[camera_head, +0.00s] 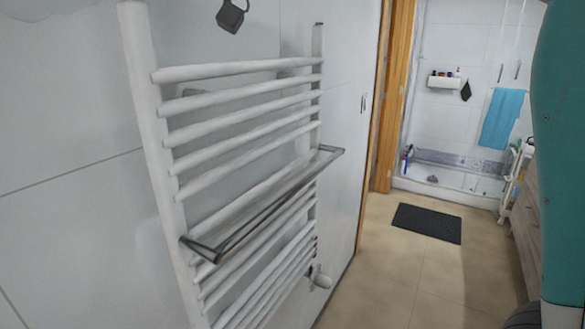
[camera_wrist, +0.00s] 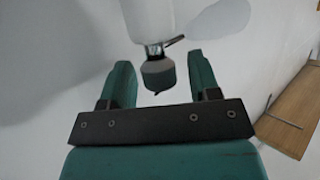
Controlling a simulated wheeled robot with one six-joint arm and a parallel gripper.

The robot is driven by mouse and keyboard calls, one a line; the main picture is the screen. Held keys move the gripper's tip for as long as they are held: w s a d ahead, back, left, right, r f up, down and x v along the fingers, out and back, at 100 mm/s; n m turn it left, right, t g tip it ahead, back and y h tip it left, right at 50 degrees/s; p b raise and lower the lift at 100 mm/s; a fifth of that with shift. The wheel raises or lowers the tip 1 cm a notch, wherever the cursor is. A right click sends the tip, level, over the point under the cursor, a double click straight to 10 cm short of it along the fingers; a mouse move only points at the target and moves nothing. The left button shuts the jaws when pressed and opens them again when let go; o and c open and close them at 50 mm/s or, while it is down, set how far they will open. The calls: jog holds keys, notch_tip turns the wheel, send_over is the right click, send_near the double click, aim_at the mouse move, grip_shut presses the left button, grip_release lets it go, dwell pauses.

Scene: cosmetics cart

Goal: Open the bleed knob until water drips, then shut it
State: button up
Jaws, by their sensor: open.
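In the wrist view, a dark grey round knob (camera_wrist: 158,75) sits on a metal neck at the end of a white tube, with a thin dark lever or pin at the neck. I take it for the bleed knob. My gripper (camera_wrist: 161,70) has two teal fingers, open, one on each side of the knob. Gaps show on both sides; I cannot tell how deep the knob lies between them. No water shows. In the head view, the white towel radiator (camera_head: 245,129) hangs on the wall; my gripper is outside that view.
A metal towel bar (camera_head: 275,205) juts out from the radiator. A white valve head (camera_head: 321,279) stands at its lower right. A dark grey hook (camera_head: 231,15) is on the wall above. A dark mat (camera_head: 427,223) lies on the open floor to the right, before a shower with a blue towel (camera_head: 501,118).

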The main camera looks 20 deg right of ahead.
jog(key=m+t+b, duration=0.1)
jog(key=b, duration=0.1)
jog(key=m+t+h+b, duration=0.1)
jog(key=t+b, duration=0.1)
jog(key=m+t+h+b, duration=0.1)
jog(key=m+b, duration=0.1)
jog(key=shift+s+a+f, duration=0.1)
jog(key=shift+s+f, duration=0.05)
jog(key=shift+f, duration=0.2)
jog(key=a+r+p+v, duration=0.1)
jog(key=p+v, duration=0.3)
jog(key=v, duration=1.4)
notch_tip(320, 180, down, 15)
jog(key=w+a+m+g+h+p, duration=0.2)
jog(key=m+p, duration=0.1)
jog(key=p, duration=0.2)
jog(key=s+d+f+g+h+p, duration=0.1)
jog(key=s+f, duration=0.3)
jog(key=f, duration=0.4)
jog(key=s+f+g+h+p, duration=0.2)
jog(key=s+f+g, duration=0.2)
jog(key=f, duration=0.4)
jog(key=shift+s+d+f+m+h, duration=0.3)
jog(key=shift+s+d+h, duration=0.1)
jog(key=shift+s, duration=0.3)
jog(key=shift+w+a+r, duration=0.1)
